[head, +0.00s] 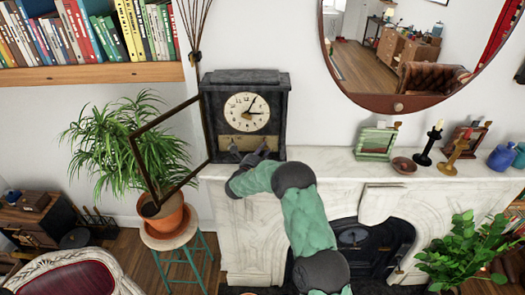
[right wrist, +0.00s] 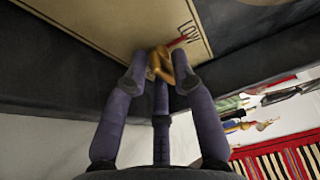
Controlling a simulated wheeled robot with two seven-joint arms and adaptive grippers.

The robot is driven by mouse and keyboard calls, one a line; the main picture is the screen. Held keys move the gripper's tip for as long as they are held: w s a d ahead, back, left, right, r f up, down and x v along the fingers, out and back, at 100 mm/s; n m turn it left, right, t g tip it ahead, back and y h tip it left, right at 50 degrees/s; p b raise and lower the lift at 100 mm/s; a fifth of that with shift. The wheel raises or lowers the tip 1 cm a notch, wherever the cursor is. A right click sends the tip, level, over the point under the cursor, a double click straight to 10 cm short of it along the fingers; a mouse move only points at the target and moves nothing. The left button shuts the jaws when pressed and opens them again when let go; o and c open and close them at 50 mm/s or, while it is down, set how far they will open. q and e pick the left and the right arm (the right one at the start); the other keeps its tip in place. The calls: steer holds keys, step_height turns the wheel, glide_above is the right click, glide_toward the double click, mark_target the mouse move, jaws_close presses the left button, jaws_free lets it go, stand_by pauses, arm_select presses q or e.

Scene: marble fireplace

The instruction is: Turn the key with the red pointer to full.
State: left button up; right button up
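A black mantel clock (head: 268,93) stands on the white marble mantelpiece, its glazed door (head: 135,150) swung open to the left. A brass panel (head: 232,144) lies below its dial. In the right wrist view, a brass key (right wrist: 160,62) sits at this panel (right wrist: 120,22). Its red pointer (right wrist: 182,41) points toward the word LOW. My right gripper (right wrist: 160,72) has its fingertips on either side of the key and looks closed on it. In the head view, my right gripper (head: 252,157) is at the clock's lower front and hides the key. My left gripper is not in view.
The mantelpiece (head: 335,168) carries a green frame (head: 376,142), a small bowl (head: 404,165), candlesticks (head: 425,158) and blue jars (head: 501,156) to the right. A potted plant (head: 165,215) on a stool stands left, near the open door. A round mirror (head: 400,50) hangs above.

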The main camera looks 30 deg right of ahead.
steer(key=shift+a, duration=0.1)
jaws_close()
